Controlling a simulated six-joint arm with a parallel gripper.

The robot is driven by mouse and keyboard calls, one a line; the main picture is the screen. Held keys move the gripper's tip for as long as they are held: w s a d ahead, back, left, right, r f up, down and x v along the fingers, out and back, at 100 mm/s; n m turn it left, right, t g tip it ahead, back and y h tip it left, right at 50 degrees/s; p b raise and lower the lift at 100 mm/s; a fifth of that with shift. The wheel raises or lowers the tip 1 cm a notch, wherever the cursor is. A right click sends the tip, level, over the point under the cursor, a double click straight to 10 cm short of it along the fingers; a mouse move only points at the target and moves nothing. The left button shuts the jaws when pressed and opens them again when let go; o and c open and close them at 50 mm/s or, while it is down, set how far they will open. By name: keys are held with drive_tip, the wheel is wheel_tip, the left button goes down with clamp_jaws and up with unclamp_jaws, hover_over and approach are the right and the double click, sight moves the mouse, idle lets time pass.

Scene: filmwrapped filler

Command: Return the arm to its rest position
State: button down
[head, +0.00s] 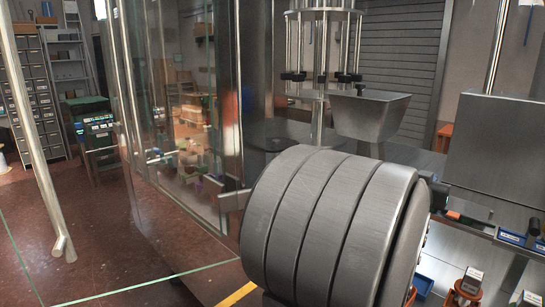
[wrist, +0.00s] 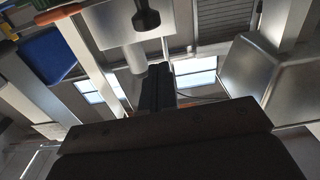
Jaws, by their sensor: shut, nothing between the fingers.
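My gripper (wrist: 157,85) shows in the wrist view, its dark fingers together at the centre above the wide dark gripper body along the bottom edge. The fingers are shut, with nothing seen between them. The wrist view looks upward, past a black knob-like part (wrist: 147,18) and a grey tapered metal shape (wrist: 275,80) at the right. In the head view my gripper cannot be made out.
In the head view, a steel hopper (head: 368,118) and a filler head with rods (head: 322,50) stand behind. A grey metal box (head: 500,150) is at right, with blue bins (head: 512,238) below. Glass panels (head: 180,90) stand left of centre. Open floor (head: 110,240) lies at left.

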drive_tip(key=shift+w+d+f, duration=0.2)
drive_tip(key=shift+d+f, duration=0.05)
drive_tip(key=shift+f, duration=0.3)
drive_tip(key=shift+w+d+f, duration=0.2)
drive_tip(key=shift+f, duration=0.35)
drive_tip(key=shift+w+d+f, duration=0.2)
drive_tip(key=shift+d+f, duration=0.05)
drive_tip(key=shift+f, duration=0.3)
drive_tip(key=r+v, duration=0.1)
drive_tip(key=v, duration=0.5)
drive_tip(key=shift+a+r, duration=0.3)
drive_tip(key=shift+s, duration=0.15)
